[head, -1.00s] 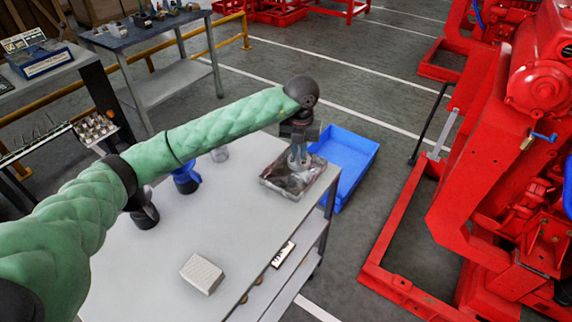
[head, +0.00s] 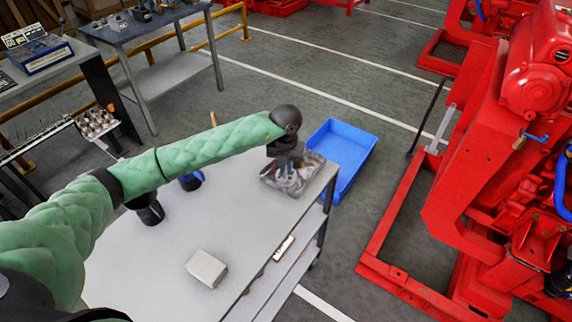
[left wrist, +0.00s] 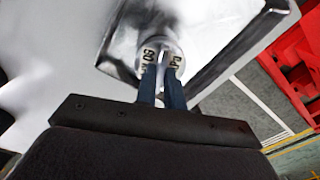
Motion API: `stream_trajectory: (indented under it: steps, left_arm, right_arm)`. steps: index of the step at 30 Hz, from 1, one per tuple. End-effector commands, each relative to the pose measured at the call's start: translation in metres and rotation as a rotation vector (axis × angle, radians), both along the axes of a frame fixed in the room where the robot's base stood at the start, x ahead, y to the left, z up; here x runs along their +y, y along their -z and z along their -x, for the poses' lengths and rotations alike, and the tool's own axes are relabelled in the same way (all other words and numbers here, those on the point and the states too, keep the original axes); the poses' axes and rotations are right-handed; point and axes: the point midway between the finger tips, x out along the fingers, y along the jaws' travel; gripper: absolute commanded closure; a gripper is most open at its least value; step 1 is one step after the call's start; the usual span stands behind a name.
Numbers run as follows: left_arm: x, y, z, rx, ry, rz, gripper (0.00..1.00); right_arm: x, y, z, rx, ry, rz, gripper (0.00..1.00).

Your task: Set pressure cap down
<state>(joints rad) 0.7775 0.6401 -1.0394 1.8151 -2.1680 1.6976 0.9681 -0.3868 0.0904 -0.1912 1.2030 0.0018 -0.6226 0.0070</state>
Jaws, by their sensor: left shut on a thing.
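My left gripper (head: 287,168) is over the grey metal tray (head: 318,161) at the far right corner of the white table. In the left wrist view its two dark fingers (left wrist: 162,86) are shut on the pressure cap (left wrist: 172,53), a round silver piece with dark lettering on its top. The cap is within the outline of the tray (left wrist: 228,60). I cannot tell whether it touches the tray floor. In the head view the gripper hides the cap. My right gripper is not in view.
The white table (head: 165,262) also holds a pale block (head: 207,268), a black cylinder (head: 146,208) and a blue item (head: 191,181) partly behind my arm. A blue bin (head: 345,150) is beyond the tray. Red machinery (head: 490,160) stands to the right.

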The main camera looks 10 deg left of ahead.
Motion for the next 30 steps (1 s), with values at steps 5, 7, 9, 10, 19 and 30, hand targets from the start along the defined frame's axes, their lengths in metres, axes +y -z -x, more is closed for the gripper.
stream_trajectory:
  steps: [5, 7, 9, 10, 19, 30]
  left_arm:
    - [-0.0001, 0.0003, -0.0002, 0.000, 0.000, 0.000, 1.00]
    - [0.0000, 0.0008, -0.0002, 0.000, 0.000, 0.000, 1.00]
    - [0.0000, 0.0019, -0.0002, 0.000, 0.000, 0.000, 1.00]
    - [0.0000, 0.0022, -0.0002, 0.000, 0.000, 0.000, 1.00]
    - [0.0000, 0.0017, -0.0001, 0.000, 0.000, 0.000, 0.68]
    - [0.0001, -0.0038, -0.0007, -0.001, 0.000, 0.000, 0.68]
  right_arm:
    - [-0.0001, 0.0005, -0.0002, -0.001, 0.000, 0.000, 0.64]
    - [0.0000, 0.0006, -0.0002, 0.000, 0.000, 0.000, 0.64]
    - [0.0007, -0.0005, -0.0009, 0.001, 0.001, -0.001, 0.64]
    - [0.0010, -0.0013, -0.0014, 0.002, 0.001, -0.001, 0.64]
    - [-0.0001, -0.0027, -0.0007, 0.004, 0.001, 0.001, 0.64]
    - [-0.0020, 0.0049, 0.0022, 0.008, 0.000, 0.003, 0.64]
